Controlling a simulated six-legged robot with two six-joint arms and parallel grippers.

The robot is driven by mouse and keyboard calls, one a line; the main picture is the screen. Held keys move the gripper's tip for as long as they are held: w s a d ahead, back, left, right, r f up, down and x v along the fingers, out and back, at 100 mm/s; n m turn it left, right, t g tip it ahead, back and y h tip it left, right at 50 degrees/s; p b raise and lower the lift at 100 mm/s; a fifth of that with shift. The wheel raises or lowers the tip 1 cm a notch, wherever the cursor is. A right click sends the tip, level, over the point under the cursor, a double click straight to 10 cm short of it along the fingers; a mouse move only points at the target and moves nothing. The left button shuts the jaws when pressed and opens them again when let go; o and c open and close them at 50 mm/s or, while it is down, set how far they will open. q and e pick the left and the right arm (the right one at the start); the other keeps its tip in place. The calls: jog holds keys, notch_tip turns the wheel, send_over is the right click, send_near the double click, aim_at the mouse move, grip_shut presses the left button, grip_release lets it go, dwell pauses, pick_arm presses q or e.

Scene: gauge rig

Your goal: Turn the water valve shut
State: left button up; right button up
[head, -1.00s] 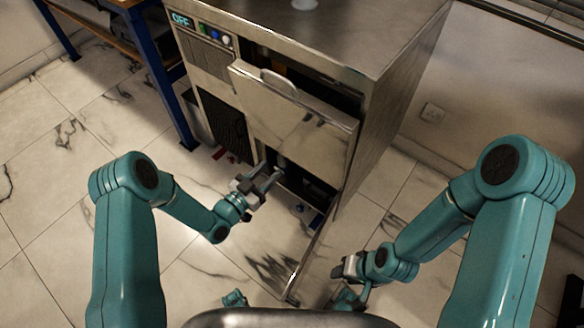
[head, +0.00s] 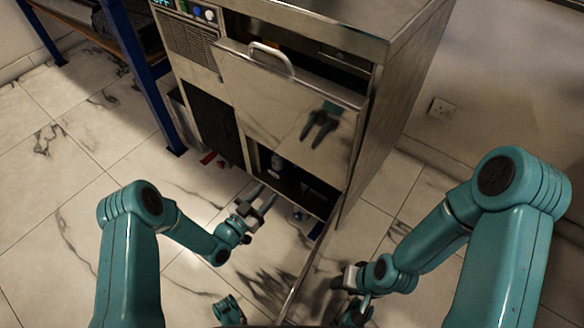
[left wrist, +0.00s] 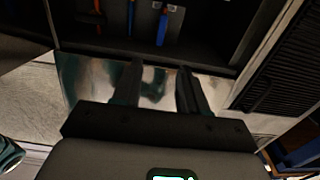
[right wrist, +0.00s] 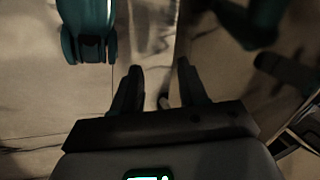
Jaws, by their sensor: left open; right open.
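The steel machine (head: 300,112) stands ahead with a dark open compartment (head: 318,195) low in its front. In the left wrist view a blue handle (left wrist: 162,28) and a red-orange handle (left wrist: 98,14) hang inside the compartment. No label shows which one is for water. A small blue part (head: 297,216) shows low at the opening in the head view. My left gripper (head: 266,196) is open and empty, just in front of the compartment; its fingers (left wrist: 158,70) point toward the blue handle, apart from it.
A tilted steel panel (head: 285,100) with a bar handle (head: 271,55) overhangs the compartment. A vent grille (head: 213,125) is to its left. A blue-legged bench (head: 150,85) stands at the left. Red items (head: 208,158) lie near the machine's base. Marble floor is free at left.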

pick_arm(q)
jog(key=b+x, duration=0.4)
jog(key=x, duration=0.9)
jog(key=shift+w+b, duration=0.35)
jog(key=shift+b, duration=0.05)
pick_arm(e)
jog(key=w+f+t, duration=0.1)
jog(key=w+f, duration=0.2)
jog(key=f, duration=0.2)
jog(key=shift+w+d, duration=0.3)
jog(key=shift+d, duration=0.05)
pick_arm(q)
jog(key=shift+d, duration=0.15)
pick_arm(e)
jog(key=shift+f, duration=0.1)
pick_arm(q)
grip_shut()
